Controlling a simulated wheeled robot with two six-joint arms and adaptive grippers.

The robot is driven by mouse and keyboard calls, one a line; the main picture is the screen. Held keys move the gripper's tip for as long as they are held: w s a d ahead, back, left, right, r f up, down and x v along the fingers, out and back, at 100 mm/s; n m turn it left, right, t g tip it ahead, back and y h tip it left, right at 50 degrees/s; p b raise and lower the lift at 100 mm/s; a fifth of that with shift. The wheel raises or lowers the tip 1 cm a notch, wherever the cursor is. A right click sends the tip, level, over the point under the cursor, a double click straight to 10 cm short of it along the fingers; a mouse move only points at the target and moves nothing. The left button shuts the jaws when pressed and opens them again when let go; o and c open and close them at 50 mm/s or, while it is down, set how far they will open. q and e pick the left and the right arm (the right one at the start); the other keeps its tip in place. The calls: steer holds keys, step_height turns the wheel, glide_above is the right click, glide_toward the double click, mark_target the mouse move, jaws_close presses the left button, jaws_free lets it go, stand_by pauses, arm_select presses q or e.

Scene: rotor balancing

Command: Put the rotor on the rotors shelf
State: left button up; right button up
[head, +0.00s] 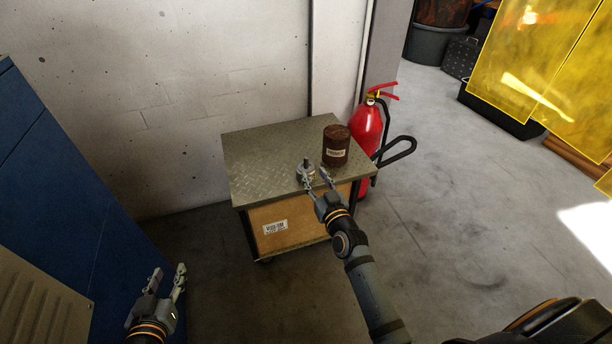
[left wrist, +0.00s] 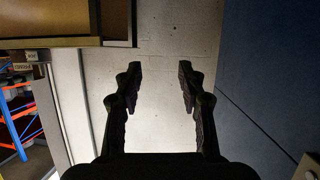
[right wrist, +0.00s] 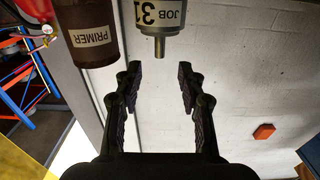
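The rotor (head: 302,174) is a small grey metal cylinder with a short shaft pointing up. It stands on the cart's metal top (head: 260,158), near the front edge. In the right wrist view, upside down, the rotor (right wrist: 160,14) carries a label reading "JOB 31". My right gripper (head: 316,180) is open and empty at the cart's front edge, just short of the rotor, with one finger partly covering it in the head view. My left gripper (head: 169,274) is open and empty at lower left, over the floor. I cannot make out a rotors shelf.
A brown can (head: 335,143) labelled "PRIMER" in the right wrist view stands right of the rotor. A red fire extinguisher (head: 366,130) stands beside the cart's right side. A blue cabinet (head: 62,200) is at left. Yellow translucent panels (head: 545,50) hang at upper right.

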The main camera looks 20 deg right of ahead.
mark_target(307, 161)
steer(key=w, duration=0.3)
steer(key=shift+w+a, duration=0.1)
steer(key=shift+w, duration=0.45)
steer(key=w, duration=0.4)
steer(key=shift+w, duration=0.3)
arm_select(q)
steer(key=shift+w+r, duration=0.2)
steer(key=shift+r, duration=0.15)
arm_select(e)
jaws_close()
steer(key=shift+r, duration=0.2)
